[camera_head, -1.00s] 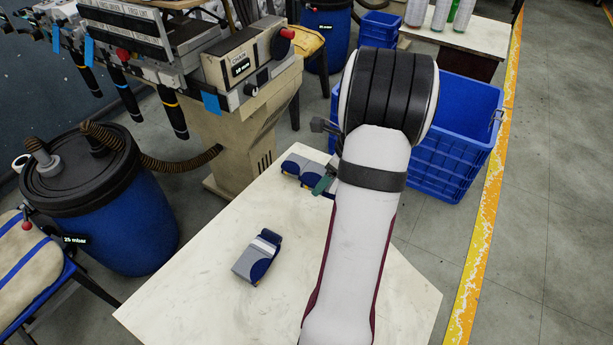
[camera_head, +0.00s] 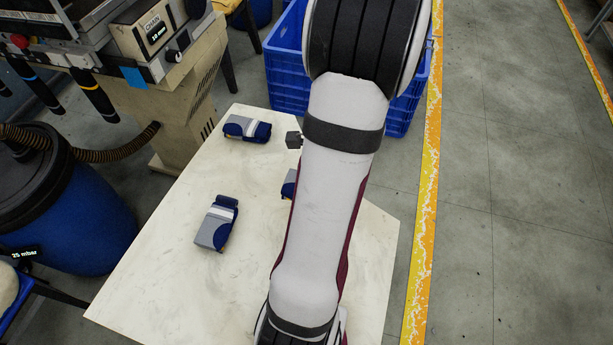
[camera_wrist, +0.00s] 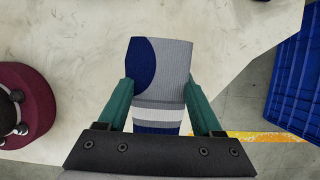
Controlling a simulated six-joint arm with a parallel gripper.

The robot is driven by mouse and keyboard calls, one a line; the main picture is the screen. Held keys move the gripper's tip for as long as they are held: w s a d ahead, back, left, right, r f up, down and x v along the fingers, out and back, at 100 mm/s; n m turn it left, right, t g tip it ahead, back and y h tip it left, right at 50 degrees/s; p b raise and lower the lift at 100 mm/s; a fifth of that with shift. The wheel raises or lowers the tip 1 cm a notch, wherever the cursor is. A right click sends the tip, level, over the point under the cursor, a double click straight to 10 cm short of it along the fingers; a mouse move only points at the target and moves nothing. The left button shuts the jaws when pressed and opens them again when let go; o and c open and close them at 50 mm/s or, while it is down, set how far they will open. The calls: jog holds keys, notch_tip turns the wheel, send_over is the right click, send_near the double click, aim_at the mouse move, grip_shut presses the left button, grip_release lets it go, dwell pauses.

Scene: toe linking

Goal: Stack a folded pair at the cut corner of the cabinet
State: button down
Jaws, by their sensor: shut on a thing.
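My gripper (camera_wrist: 158,92) is shut on a folded pair of socks (camera_wrist: 172,62), grey and navy with a white band, in the wrist view. Its teal fingers press on both sides of the pair. In the head view my arm hides the fingers, and only a navy edge of this pair (camera_head: 289,184) shows beside the arm. A second folded pair (camera_head: 247,129) lies near the far end of the pale cabinet top (camera_head: 170,270). A third pair (camera_head: 215,226) lies near its middle left. I cannot tell which corner is cut, as my arm covers part of the top.
A blue crate (camera_head: 286,75) stands on the floor beyond the far edge. A machine (camera_head: 160,60) and a blue drum (camera_head: 75,225) are at the left. A yellow floor line (camera_head: 418,270) runs at the right. The front left of the top is bare.

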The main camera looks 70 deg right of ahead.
notch_tip(320, 180, down, 7)
jog(key=shift+f, duration=0.1)
dwell(0.3)
grip_release()
jog(key=shift+c, duration=0.2)
notch_tip(320, 180, up, 7)
jog(key=shift+r, duration=0.1)
dwell(0.4)
